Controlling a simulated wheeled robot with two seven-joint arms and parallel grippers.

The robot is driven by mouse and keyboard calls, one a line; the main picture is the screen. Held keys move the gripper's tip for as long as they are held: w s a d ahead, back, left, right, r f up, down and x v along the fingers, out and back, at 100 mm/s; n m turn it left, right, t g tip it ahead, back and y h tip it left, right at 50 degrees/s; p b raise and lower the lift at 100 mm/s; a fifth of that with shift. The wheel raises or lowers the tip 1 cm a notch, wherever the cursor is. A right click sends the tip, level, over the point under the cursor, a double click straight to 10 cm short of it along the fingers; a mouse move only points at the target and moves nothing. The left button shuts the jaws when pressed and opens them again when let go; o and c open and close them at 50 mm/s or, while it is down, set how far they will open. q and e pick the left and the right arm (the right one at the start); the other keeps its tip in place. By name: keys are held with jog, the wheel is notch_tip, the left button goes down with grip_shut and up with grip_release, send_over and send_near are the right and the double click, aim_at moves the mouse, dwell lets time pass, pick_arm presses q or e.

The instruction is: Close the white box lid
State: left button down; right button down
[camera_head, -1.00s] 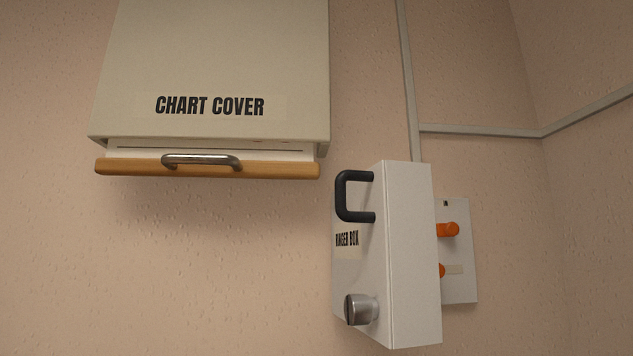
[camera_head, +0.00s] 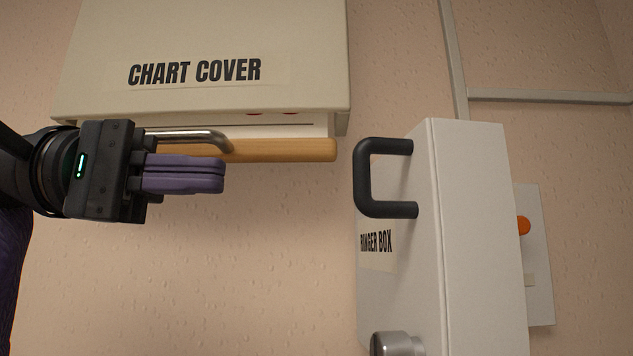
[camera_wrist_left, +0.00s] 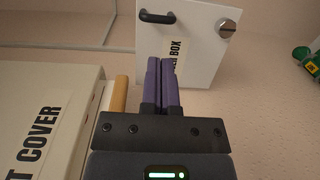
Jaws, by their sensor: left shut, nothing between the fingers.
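The white ringer box (camera_head: 468,230) is on the wall at right, a black handle (camera_head: 370,178) and a metal knob (camera_head: 397,344) on its label-bearing face. That face is seen obliquely. It also shows in the left wrist view (camera_wrist_left: 200,50), beyond the fingertips. I cannot tell how far its lid stands open. My left gripper (camera_head: 222,175) has its purple fingers together, empty, pointing right, apart from the black handle. It appears in front of the chart cover's lower edge; its fingers show in the left wrist view (camera_wrist_left: 161,65). My right gripper is out of view.
A cream chart cover (camera_head: 205,40) with a wooden bar (camera_head: 290,150) and metal handle (camera_head: 190,135) is at upper left. A pale plate (camera_head: 540,265) with an orange part (camera_head: 523,225) is behind the ringer box. Green and yellow items (camera_wrist_left: 308,60) show in the left wrist view.

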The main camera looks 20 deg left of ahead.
pick_arm(q)
jog(key=x, duration=0.8)
jog(key=shift+d, duration=0.3)
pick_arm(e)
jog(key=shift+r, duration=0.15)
pick_arm(q)
jog(key=shift+w+d, duration=0.1)
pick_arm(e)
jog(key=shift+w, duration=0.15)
